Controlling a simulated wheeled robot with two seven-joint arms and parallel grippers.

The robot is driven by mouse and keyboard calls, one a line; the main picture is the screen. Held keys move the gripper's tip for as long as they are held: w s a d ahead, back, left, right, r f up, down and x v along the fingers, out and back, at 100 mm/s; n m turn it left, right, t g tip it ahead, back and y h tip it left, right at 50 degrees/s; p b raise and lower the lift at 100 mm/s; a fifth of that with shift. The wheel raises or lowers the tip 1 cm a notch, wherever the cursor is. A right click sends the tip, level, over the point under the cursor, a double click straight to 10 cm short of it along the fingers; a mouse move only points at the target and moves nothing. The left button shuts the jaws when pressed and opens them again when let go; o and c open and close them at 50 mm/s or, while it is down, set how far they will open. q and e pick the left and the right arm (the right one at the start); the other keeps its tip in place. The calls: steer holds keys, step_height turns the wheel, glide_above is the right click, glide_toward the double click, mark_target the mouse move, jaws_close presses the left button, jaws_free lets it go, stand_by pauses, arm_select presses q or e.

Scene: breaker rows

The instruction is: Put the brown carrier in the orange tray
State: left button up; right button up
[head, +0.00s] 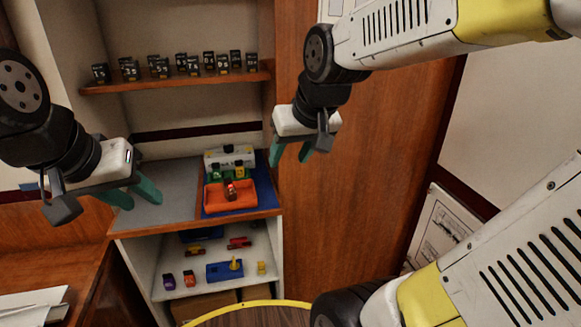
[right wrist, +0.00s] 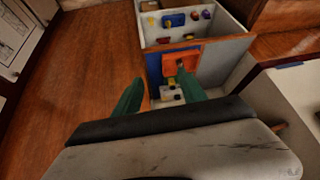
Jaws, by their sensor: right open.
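The orange tray (head: 212,207) sits on the blue right part of the counter; it also shows in the right wrist view (right wrist: 168,63). A small dark brown piece with a red top (head: 231,191) stands inside the tray and looks like the brown carrier. It shows as a dark shape in the right wrist view (right wrist: 181,63). My right gripper (head: 290,160) is open and empty, above and to the right of the tray, apart from it. My left gripper (head: 143,203) is open and empty over the grey left part of the counter.
Several black numbered blocks line the upper shelf (head: 180,85). The lower shelf holds small coloured pieces and a blue tray (head: 218,273). The grey counter (head: 175,185) is clear. A wooden panel (head: 340,210) borders the right.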

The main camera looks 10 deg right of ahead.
steer(key=s, duration=0.8)
steer(key=shift+d+m+y, duration=0.3)
steer(key=shift+d+m, duration=0.1)
